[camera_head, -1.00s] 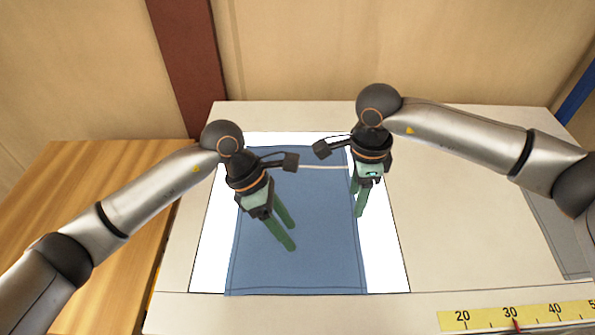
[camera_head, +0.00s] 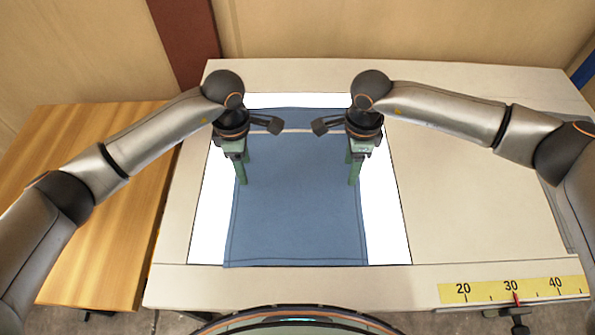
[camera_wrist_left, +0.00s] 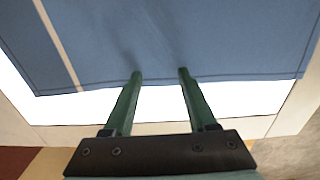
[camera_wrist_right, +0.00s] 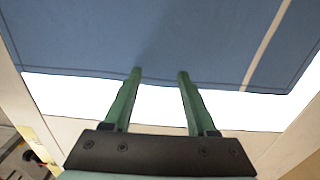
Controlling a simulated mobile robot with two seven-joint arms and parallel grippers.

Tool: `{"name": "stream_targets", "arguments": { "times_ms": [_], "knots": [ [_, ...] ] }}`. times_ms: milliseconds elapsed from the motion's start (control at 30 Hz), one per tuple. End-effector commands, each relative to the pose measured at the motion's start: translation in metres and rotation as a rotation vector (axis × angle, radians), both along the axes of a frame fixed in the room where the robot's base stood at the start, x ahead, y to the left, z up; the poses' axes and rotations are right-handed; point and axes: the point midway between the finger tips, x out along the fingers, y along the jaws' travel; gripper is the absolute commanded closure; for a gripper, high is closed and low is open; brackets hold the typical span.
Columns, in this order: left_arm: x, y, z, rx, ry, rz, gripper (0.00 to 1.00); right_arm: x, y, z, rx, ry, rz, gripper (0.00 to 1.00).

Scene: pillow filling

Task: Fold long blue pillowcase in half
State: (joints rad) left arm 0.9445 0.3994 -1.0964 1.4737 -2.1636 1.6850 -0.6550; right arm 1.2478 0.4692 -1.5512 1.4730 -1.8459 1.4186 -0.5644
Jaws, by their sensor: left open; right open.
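The long blue pillowcase (camera_head: 298,220) lies flat and unfolded, with a pale stripe across it near its far end. My left gripper (camera_head: 241,183) is open over the pillowcase's left edge, and my right gripper (camera_head: 353,184) is open over its right edge. In the left wrist view the open fingertips (camera_wrist_left: 159,73) reach just over the hem of the pillowcase (camera_wrist_left: 220,35). In the right wrist view the fingertips (camera_wrist_right: 159,74) likewise overlap the hem of the pillowcase (camera_wrist_right: 100,35). I cannot tell whether the fingertips touch the cloth.
A white sheet (camera_head: 389,240) lies under the pillowcase on the pale table (camera_head: 460,190). A wooden table (camera_head: 110,180) stands at the left. A yellow ruler (camera_head: 480,291) runs along the front right edge.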

Motion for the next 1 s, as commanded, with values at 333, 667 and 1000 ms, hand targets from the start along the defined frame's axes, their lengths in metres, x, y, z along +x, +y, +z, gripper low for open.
{"name": "stream_targets", "arguments": {
  "times_ms": [333,667,1000],
  "knots": [
    [-0.0003,-0.0002,-0.0028,-0.001,0.001,0.000,0.43,0.0000,0.0002,-0.0025,0.000,0.000,0.001,0.43],
    [-0.0004,-0.0001,-0.0049,-0.001,0.001,0.000,0.55,-0.0001,0.0001,-0.0047,0.000,0.000,0.001,0.55],
    [-0.0005,0.0001,-0.0051,0.000,0.002,0.000,0.74,-0.0003,0.0000,-0.0049,0.000,0.001,0.000,0.74]
  ]
}}
